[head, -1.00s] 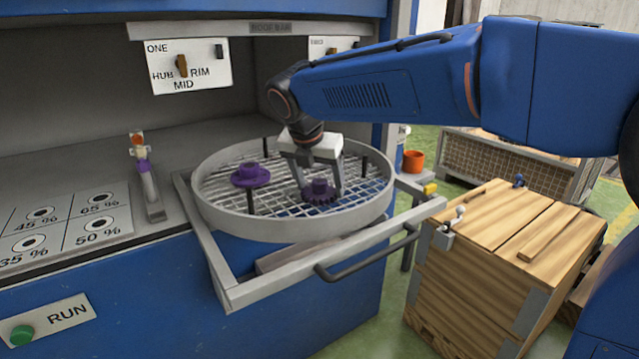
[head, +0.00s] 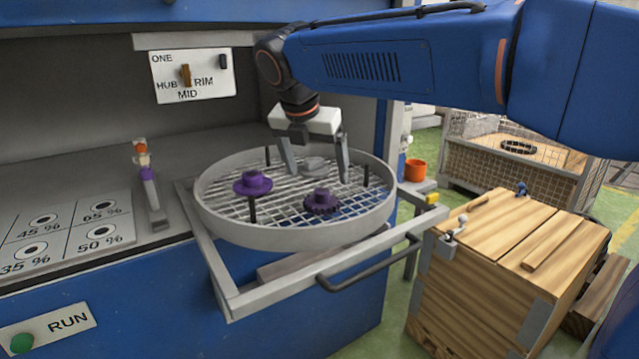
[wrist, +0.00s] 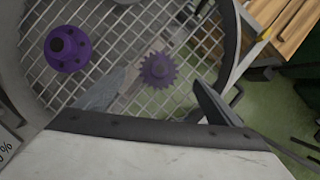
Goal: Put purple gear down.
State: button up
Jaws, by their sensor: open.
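The purple gear (head: 320,202) lies on the wire mesh of the round basket (head: 290,238), toward its front middle. It also shows in the wrist view (wrist: 157,70), flat on the mesh and apart from the fingers. My gripper (head: 317,172) is open and empty, above the mesh and behind the gear in the head view. A purple flanged hub (head: 252,184) sits to the left of the gear in the basket, and in the wrist view (wrist: 68,50) it is at upper left.
The basket stands on a pulled-out frame with a dark handle (head: 370,262). Dark upright posts (head: 366,174) rise inside the basket. A wooden crate (head: 510,270) stands at right, with an orange cup (head: 414,170) behind it. A selector panel (head: 194,77) is on the cabinet.

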jog(key=shift+v, duration=1.85)
jog(key=s+d+f+m, duration=0.2)
jog(key=s+d+m, duration=0.1)
jog(key=d, duration=0.3)
jog(key=s+d+f+m, duration=0.3)
jog(key=d+m, duration=0.3)
jog(key=d, duration=0.1)
jog(key=s+d+f+m+y, duration=0.1)
jog(key=s+d+f+m, duration=0.1)
jog(key=d, duration=0.5)
jog(key=shift+s+f+m, duration=0.15)
jog(key=shift+s+m, duration=0.1)
jog(key=shift+m, duration=0.4)
jog(key=shift+s+f+m, duration=0.15)
jog(key=shift+s+m, duration=0.05)
jog(key=shift+m, duration=0.45)
jog(key=s+d+f+m, duration=0.5)
jog(key=s+f+m, duration=0.3)
jog(key=m, duration=0.1)
jog(key=s+d+f+m, duration=0.6)
jog(key=s+f+m, duration=0.2)
jog(key=m, duration=0.1)
jog(key=shift+s+f+y, duration=0.25)
jog(key=shift+f+y, duration=0.1)
jog(key=shift+y, duration=0.05)
